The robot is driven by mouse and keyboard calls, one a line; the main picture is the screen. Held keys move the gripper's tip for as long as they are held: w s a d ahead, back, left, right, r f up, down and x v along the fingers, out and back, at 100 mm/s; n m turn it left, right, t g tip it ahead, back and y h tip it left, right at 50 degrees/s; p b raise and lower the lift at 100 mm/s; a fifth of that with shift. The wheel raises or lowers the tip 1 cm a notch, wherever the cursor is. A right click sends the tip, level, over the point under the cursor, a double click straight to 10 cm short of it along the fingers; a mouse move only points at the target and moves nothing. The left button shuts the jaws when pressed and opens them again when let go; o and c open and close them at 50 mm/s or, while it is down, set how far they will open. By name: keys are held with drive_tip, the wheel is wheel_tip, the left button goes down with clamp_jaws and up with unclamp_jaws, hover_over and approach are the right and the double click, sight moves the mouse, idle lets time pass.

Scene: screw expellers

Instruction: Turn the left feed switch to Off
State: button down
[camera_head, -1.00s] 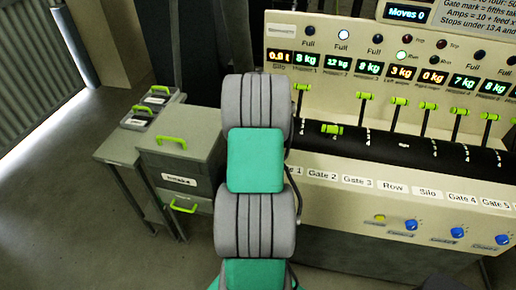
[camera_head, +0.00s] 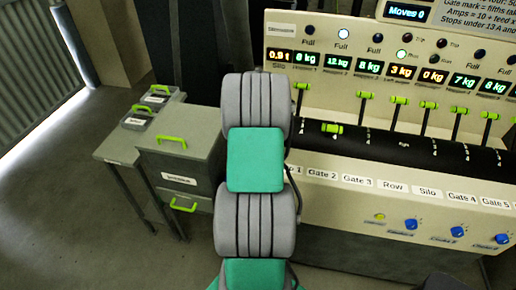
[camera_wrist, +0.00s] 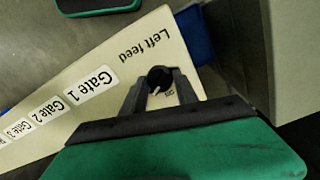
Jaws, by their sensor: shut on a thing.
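In the wrist view the left feed switch (camera_wrist: 158,76) is a small round black knob with a pale pointer mark, on a cream panel. The words "Left feed" (camera_wrist: 152,43) appear upside down beside it. My gripper (camera_wrist: 160,83) is shut on the knob, with one dark finger on each side. A small printed word shows beside the right finger, too partly covered to read surely. In the head view my arm hides the gripper and this switch.
A grey drawer cabinet (camera_head: 180,160) stands left, with open floor (camera_head: 60,220) beyond.

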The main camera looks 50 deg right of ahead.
drive_tip(key=n+b, duration=0.2)
drive_tip(key=n, duration=0.3)
drive_tip(key=n+b, duration=0.1)
drive_tip(key=n, duration=0.5)
drive_tip(key=shift+n, duration=0.4)
idle(0.4)
drive_tip(key=c, duration=0.9)
unclamp_jaws()
drive_tip(key=shift+c, duration=0.2)
wheel_tip(320, 180, up, 8)
drive_tip(key=shift+f+b, duration=0.1)
drive_tip(key=shift+b, duration=0.6)
